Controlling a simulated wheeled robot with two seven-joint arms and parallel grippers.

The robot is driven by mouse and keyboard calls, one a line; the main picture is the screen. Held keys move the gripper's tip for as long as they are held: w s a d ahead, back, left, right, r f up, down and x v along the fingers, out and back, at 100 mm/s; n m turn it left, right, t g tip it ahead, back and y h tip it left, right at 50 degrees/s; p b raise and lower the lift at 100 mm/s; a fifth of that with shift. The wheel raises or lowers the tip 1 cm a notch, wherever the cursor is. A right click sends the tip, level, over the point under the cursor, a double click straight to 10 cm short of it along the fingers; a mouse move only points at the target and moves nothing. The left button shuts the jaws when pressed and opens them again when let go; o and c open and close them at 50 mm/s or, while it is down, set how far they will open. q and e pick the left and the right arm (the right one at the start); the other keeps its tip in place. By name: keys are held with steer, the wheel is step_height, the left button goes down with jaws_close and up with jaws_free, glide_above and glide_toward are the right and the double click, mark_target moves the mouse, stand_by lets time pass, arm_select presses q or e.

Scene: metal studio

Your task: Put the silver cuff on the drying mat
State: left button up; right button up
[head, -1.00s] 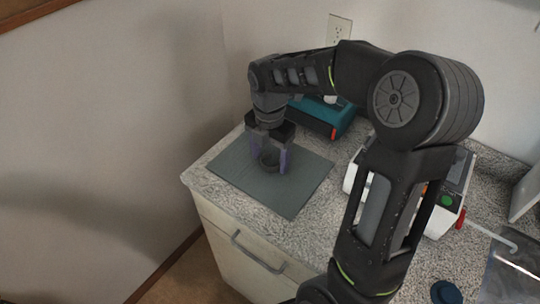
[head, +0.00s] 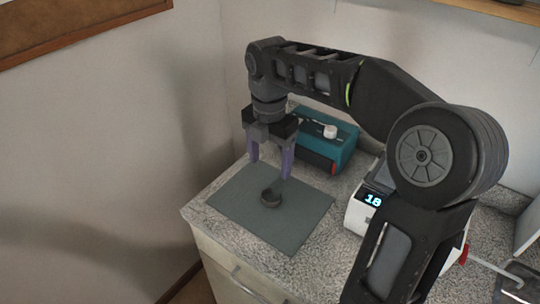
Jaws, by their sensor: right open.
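The cuff (head: 270,198), a small dark grey ring in this light, rests on the drying mat (head: 285,231), a flat grey-green square on the counter. It sits near the middle of the mat. My right gripper (head: 270,170), with purple fingers, is open and empty above the cuff, with its fingers spread to either side and apart from it. My left gripper is not in view.
A teal box (head: 337,150) with a red part stands behind the mat. A white device with a lit display (head: 371,199) stands to the right, partly behind my arm. The speckled counter (head: 207,210) ends left and in front of the mat, with a wall beyond.

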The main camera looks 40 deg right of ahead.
steer(key=shift+r, duration=0.6)
stand_by(0.4)
